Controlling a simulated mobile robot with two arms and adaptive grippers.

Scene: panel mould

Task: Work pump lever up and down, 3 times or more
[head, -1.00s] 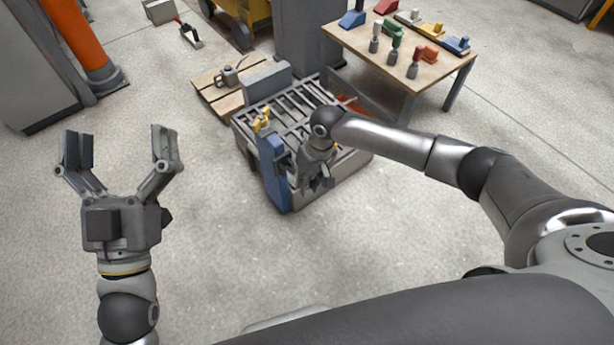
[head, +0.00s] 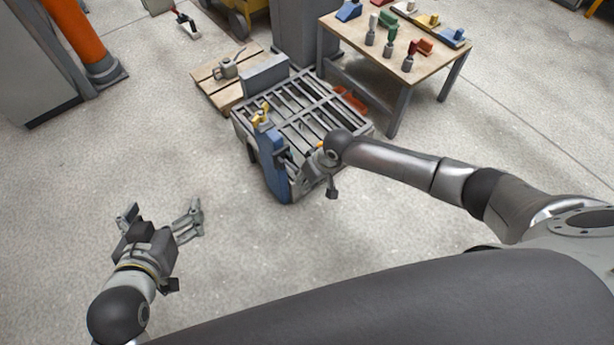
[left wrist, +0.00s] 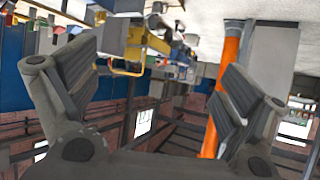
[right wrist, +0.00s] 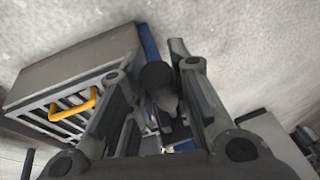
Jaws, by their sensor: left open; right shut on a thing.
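A blue pump body (head: 273,165) with yellow fittings (head: 261,115) on top stands upright at the near left corner of a grey slatted cart. My right gripper (head: 306,176) is beside it, at the cart's near side. In the right wrist view, my right gripper (right wrist: 160,112) is shut on a dark, round-ended bar, apparently the pump lever (right wrist: 159,80). Its lower part is hidden between the fingers. In the head view the lever is too hidden by the gripper to make out. My left gripper (head: 160,212) is open and empty above bare floor, left of the cart.
The grey slatted cart (head: 320,128) has a yellow handle (right wrist: 75,105). A wooden pallet (head: 208,84) with a metal can is behind it. A table (head: 440,58) with coloured tools stands at the upper right. The floor near the left gripper is clear.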

